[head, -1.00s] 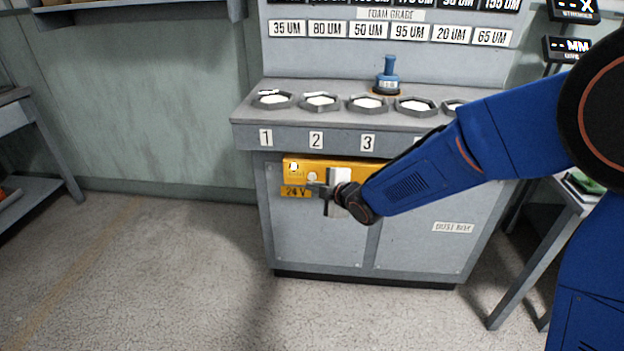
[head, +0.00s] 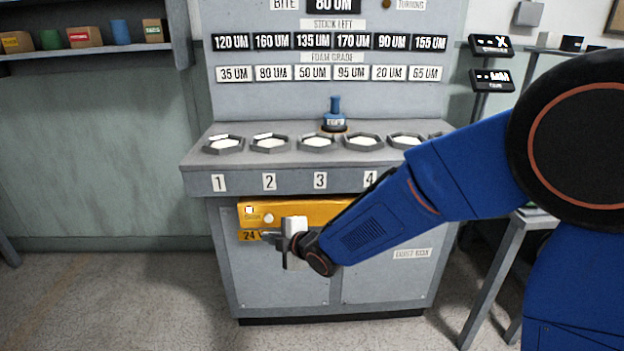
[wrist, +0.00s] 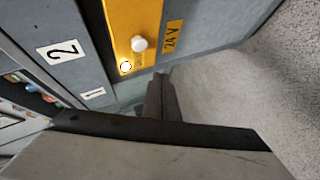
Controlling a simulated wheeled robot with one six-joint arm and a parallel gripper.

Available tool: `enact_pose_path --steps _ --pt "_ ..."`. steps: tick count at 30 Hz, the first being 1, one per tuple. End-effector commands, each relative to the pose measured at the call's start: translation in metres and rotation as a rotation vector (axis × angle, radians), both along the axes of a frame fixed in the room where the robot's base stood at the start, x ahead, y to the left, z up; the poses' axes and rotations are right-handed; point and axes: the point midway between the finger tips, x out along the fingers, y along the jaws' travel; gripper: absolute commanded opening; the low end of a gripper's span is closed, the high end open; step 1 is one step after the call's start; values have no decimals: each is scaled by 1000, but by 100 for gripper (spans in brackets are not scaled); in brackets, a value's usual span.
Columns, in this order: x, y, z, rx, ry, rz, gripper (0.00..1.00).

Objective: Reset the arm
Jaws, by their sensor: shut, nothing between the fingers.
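My gripper (head: 268,239) is at the front of the grey cabinet (head: 285,280), by the left part of the yellow 24 V panel (head: 300,213). It is shut and empty. My blue arm reaches to it from the right side of the head view. In the wrist view my gripper's dark fingers (wrist: 160,98) are together, with the yellow panel (wrist: 133,30) and its white knob (wrist: 138,44) just beyond them. I cannot tell whether the fingertips touch the cabinet.
On the cabinet top sit several hexagonal trays with white pads (head: 318,143) and a blue-handled tool (head: 335,115). A shelf with small boxes (head: 85,38) hangs at the left. A side table (head: 500,270) stands at the right. The floor at the left is open.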

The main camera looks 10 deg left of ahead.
Motion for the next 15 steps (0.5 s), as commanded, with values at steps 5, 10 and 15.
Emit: enact_pose_path --steps 5,10,15 --pt "11 -31 13 3 43 -72 0" --pt "25 -96 34 14 141 -226 0" --pt "28 -165 52 36 247 -392 0"
